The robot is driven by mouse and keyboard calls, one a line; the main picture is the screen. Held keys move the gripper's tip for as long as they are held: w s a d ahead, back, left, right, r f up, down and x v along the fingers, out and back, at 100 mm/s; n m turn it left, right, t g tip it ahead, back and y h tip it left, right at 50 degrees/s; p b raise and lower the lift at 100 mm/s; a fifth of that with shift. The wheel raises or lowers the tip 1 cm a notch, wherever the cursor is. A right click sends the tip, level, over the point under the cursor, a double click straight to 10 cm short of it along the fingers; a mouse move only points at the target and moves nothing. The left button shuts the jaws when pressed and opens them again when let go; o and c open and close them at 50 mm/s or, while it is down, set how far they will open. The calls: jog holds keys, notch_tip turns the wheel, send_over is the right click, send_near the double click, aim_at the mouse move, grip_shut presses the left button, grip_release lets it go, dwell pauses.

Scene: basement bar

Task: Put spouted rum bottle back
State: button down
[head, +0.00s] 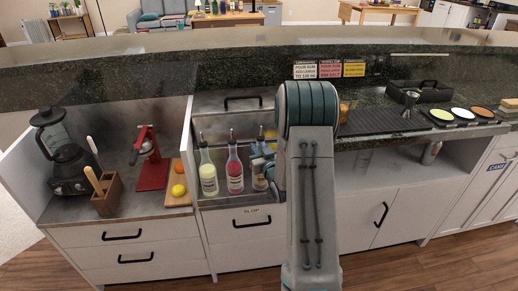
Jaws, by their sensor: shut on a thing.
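A spouted bottle (259,178) with a light label stands at the right end of a row of bottles in the speed rail. I take it to be the rum bottle, but its label is too small to read. My gripper (262,160) is at its upper part, shut on it; the bottle looks upright. My arm hides the right part of the gripper and whatever is right of the bottle. I cannot tell if the bottle's base touches the rail floor.
A spouted bottle with pale yellow liquid (209,178) and one with red liquid (235,174) stand close on the left. Left of them are an orange and a lemon on a board (178,199), a red press (152,165) and a blender (62,155). A dark mat (385,121) lies right.

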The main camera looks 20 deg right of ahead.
jog(key=shift+f, duration=0.15)
jog(key=c, duration=1.2)
grip_release()
jog(key=shift+c, duration=0.2)
jog(key=shift+s+r, duration=0.1)
jog(key=shift+r, duration=0.2)
jog(key=s+b, duration=0.1)
jog(key=s, duration=1)
jog(key=s+a+r+g, duration=0.3)
jog(key=s+a+g, duration=0.5)
jog(key=s, duration=0.3)
jog(key=s+a+r+g+y, duration=0.1)
jog(key=s+a+r+g, duration=0.3)
jog(key=s+a+g, duration=0.4)
jog(key=s+a, duration=0.1)
jog(key=s, duration=0.3)
jog(key=shift+a+r+n, duration=0.15)
jog(key=shift+a+n, duration=0.15)
jog(key=shift+a, duration=0.05)
